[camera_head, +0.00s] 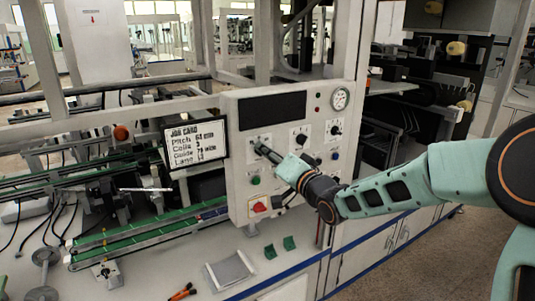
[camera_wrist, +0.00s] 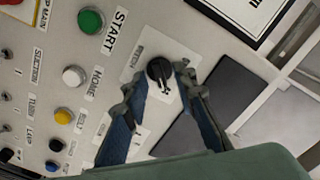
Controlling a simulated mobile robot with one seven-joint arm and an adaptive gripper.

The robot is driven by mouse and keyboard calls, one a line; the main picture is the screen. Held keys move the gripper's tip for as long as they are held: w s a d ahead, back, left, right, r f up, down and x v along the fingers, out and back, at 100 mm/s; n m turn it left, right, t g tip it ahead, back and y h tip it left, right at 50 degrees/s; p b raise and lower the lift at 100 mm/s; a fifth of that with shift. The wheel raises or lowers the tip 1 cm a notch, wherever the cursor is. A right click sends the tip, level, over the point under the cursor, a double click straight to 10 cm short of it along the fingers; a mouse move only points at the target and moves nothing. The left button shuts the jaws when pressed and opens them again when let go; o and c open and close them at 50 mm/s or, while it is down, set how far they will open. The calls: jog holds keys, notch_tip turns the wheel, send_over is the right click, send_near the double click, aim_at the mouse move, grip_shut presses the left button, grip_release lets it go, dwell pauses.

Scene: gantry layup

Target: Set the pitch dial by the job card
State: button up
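The job card (camera_head: 195,143) is a black-framed white board left of the control panel. The pitch dial (camera_wrist: 159,71) is a black knob on a white plate with a label that looks like "PITCH". My gripper (camera_wrist: 162,70) has its fingertips on either side of the dial, close to it; contact cannot be made out. In the head view my gripper (camera_head: 268,152) points at the panel's left dial, and largely hides it. The dial's exact setting is unreadable.
The control panel (camera_head: 238,190) also carries START (camera_wrist: 91,20), HOME (camera_wrist: 74,76) and other buttons, plus toggle switches. Two more dials (camera_head: 300,140) (camera_head: 336,131) and a gauge (camera_head: 340,98) sit to the right. A dark display (camera_head: 272,107) is above the dials.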

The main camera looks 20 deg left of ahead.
jog(key=v, duration=1.2)
